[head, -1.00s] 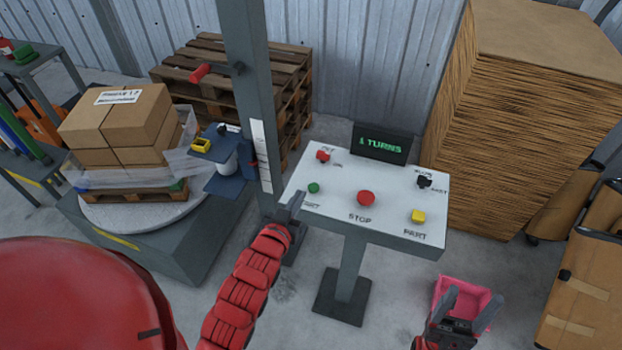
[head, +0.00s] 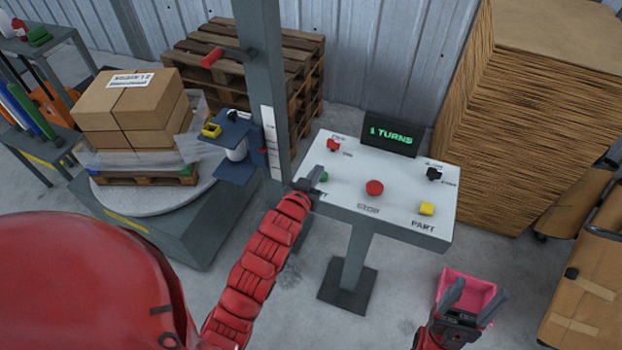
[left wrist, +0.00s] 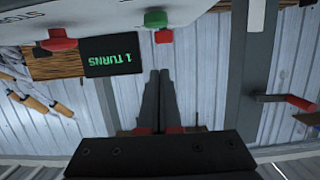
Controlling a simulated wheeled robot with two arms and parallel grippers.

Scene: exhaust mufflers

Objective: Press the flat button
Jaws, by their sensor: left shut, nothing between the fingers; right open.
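The control panel (head: 350,205) is a pale slanted board on a post. It carries a low green button (head: 323,177), a round red button (head: 374,188) above the word STOP, and a yellow button (head: 427,208) above PART. My left gripper (head: 308,183) is shut and empty at the panel's left edge, right beside the green button and partly covering its label; I cannot tell whether they touch. In the left wrist view the closed fingers (left wrist: 158,100) point towards the green button (left wrist: 155,18). My right gripper (head: 473,298) is open and empty, low in front of the panel's right side.
A red knob (head: 333,145), a black knob (head: 434,174) and a display (head: 390,134) reading 1 TURNS are on the panel. A grey post (head: 262,80) with a red-handled crank stands close left. Wrapped boxes (head: 130,110) sit on a turntable. A pink bin (head: 466,288) lies below right.

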